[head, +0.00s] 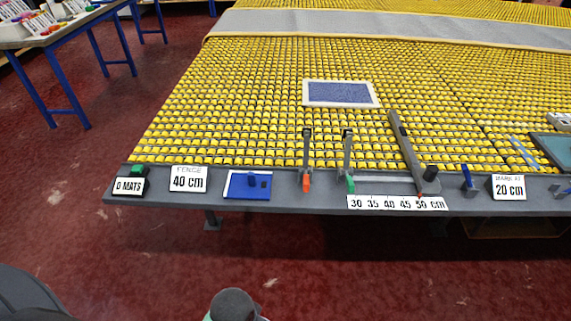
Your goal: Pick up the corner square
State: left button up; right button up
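A flat blue plate (237,192) with a small dark blue block standing on it and white along its edges lies on the grey front ledge of the table. It looks like the corner square, but I cannot be sure of that. It lies between the "FENCE 40 cm" sign and the orange-tipped clamp. Nothing holds it.
The grey ledge (290,190) fronts a yellow roller table (230,90). A white-edged blue mat (340,94) lies on the rollers. Near the plate stand the fence sign (188,179), orange-tipped clamp (306,160), green-tipped clamp (348,160) and a grey bar (405,150).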

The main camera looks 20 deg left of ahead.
aim_at(248, 186)
jog(key=u, duration=0.85)
